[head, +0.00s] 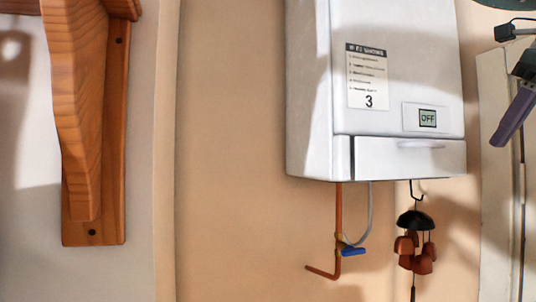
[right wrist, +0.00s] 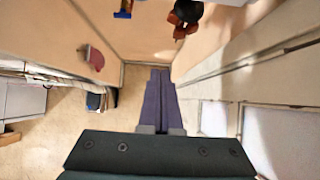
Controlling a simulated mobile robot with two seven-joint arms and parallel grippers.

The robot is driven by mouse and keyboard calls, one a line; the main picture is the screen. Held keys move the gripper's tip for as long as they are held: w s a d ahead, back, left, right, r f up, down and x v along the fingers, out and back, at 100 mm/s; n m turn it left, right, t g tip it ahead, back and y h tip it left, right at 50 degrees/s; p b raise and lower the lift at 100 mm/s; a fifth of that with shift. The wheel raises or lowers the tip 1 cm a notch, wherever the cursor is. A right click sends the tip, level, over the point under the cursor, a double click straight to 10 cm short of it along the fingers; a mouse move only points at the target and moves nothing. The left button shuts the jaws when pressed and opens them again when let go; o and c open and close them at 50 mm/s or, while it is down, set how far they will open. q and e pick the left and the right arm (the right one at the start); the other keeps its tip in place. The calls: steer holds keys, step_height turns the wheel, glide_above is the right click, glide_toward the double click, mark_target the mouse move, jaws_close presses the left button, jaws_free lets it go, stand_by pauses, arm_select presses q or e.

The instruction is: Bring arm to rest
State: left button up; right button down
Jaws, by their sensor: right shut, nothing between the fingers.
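My right gripper (head: 500,139) is at the right edge of the head view, its purple fingers pointing down and to the left. It is to the right of the white boiler and apart from it. In the right wrist view the two purple fingers (right wrist: 160,75) lie side by side, closed, with nothing between them. My left gripper is not in the head view.
A white boiler (head: 400,70) with a label and an "OFF" display hangs on the wall. Below it are a copper pipe (head: 338,215) with a blue valve handle (head: 353,251) and a hanging chime (head: 415,240). A wooden bracket (head: 92,150) is at left.

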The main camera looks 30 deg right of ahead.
steer(key=shift+s, duration=0.1)
